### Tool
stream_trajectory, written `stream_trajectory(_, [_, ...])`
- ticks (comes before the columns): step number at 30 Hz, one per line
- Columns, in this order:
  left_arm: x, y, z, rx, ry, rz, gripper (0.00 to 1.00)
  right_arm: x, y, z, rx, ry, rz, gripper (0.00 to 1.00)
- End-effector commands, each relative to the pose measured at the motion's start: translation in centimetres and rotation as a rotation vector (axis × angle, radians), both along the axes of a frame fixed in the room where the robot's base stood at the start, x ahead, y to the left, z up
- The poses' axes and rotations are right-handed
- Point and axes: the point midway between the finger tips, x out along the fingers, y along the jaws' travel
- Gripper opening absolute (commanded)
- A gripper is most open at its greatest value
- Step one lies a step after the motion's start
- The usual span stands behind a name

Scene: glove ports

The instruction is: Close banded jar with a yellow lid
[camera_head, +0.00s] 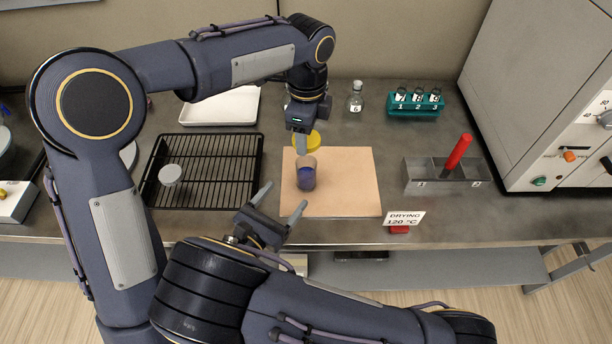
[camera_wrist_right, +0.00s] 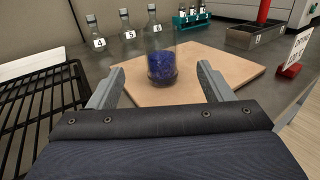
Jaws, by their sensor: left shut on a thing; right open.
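The jar (camera_head: 306,178) stands upright on the beige board, with blue contents and a clear, brownish-looking upper part. It shows open-topped in the head view. In the right wrist view the jar (camera_wrist_right: 161,68) with its blue granules stands ahead, beyond the fingers. My left gripper (camera_head: 301,133) points down just behind the jar, shut on the yellow lid (camera_head: 313,139), which is partly hidden by the fingers. My right gripper (camera_head: 281,200) is open and empty at the board's front left, in front of the jar. Its two fingers (camera_wrist_right: 155,88) are spread apart.
The beige board (camera_head: 350,190) is mostly clear. A black wire rack (camera_head: 230,160) at left holds a white-topped container (camera_head: 171,174). A white tray (camera_head: 225,105), bottle 6 (camera_head: 355,100) and a green vial rack (camera_head: 415,104) stand behind. A divided metal bin (camera_head: 425,176) and drying sign (camera_head: 404,218) are right.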

Motion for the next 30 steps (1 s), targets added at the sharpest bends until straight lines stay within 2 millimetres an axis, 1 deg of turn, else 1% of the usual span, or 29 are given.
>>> stream_trajectory(5, [0.0, 0.0, 0.0, 0.000, 0.000, 0.000, 0.32, 0.7, -0.5, 0.0, 0.002, 0.001, -0.003, 0.73])
stream_trajectory(8, [0.0, 0.0, 0.0, 0.000, 0.000, -0.001, 0.32, 1.9, -1.3, 0.0, 0.001, 0.001, -0.005, 0.73])
stream_trajectory(15, [0.0, 0.0, 0.0, 0.000, 0.000, -0.001, 0.32, 5.8, -3.8, 0.0, 0.001, 0.000, -0.005, 0.73])
stream_trajectory(21, [0.0, 0.0, 0.0, 0.000, 0.000, -0.001, 0.32, 8.6, -5.4, 0.0, 0.001, 0.000, -0.004, 0.73])
stream_trajectory(25, [0.0, 0.0, 0.0, 0.000, 0.000, -0.001, 0.32, 9.6, -6.1, 0.0, 0.003, 0.001, -0.003, 0.73])
stream_trajectory(30, [0.0, 0.0, 0.0, 0.000, 0.000, -0.001, 0.32, 10.2, -6.4, 0.0, 0.002, 0.000, -0.001, 0.73])
